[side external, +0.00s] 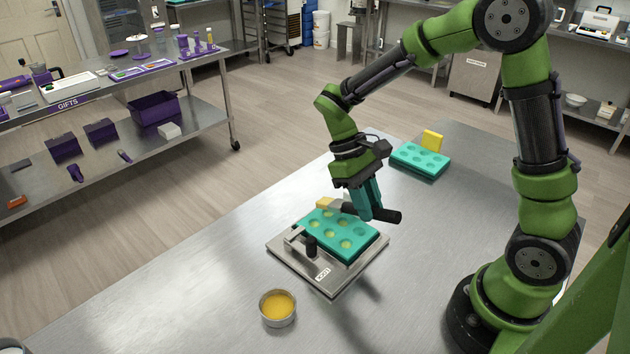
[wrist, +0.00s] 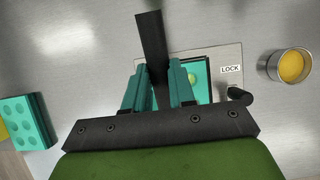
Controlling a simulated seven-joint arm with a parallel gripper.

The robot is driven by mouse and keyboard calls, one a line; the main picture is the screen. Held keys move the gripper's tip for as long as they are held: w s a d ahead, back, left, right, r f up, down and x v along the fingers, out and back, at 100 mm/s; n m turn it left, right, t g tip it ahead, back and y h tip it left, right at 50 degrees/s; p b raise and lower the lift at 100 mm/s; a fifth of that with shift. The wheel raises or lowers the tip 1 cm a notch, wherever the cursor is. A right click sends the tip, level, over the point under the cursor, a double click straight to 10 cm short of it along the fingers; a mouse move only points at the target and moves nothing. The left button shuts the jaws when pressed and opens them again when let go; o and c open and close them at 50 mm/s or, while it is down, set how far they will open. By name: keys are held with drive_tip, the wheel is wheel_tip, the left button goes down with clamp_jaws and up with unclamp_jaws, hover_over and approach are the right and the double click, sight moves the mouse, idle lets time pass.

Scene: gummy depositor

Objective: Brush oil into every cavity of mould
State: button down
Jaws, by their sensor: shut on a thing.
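The teal mould (side external: 340,235) sits on a steel plate (side external: 330,284) labelled LOCK. Several of its round cavities show a yellowish tint; those under my gripper are hidden. My gripper (side external: 366,208) is shut on the black handle of the brush (side external: 385,215) and holds it over the mould's far side. The brush's yellow head (side external: 325,203) is at the mould's far left edge; I cannot tell if it touches. In the wrist view the handle (wrist: 152,45) runs between the fingers (wrist: 163,85). The metal cup of yellow oil (side external: 278,308) stands in front of the plate; it also shows in the wrist view (wrist: 289,66).
A second teal mould (side external: 420,160) lies further back on the table, with a yellow block (side external: 432,140) behind it. A black knob (side external: 311,246) and a metal clamp bar (side external: 294,234) stand at the plate's front left. The table at the front left is clear.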

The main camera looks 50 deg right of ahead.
sight(389, 221)
drive_tip(key=shift+f, duration=0.8)
drive_tip(key=shift+s, duration=0.15)
drive_tip(key=shift+s+r, duration=0.1)
drive_tip(key=shift+s, duration=0.3)
drive_tip(key=shift+s, duration=0.15)
drive_tip(key=shift+s, duration=0.55)
drive_tip(key=shift+s, duration=0.1)
drive_tip(key=shift+s+f, duration=0.2)
drive_tip(key=shift+s, duration=0.3)
drive_tip(key=shift+s+r, duration=0.1)
drive_tip(key=shift+s, duration=0.55)
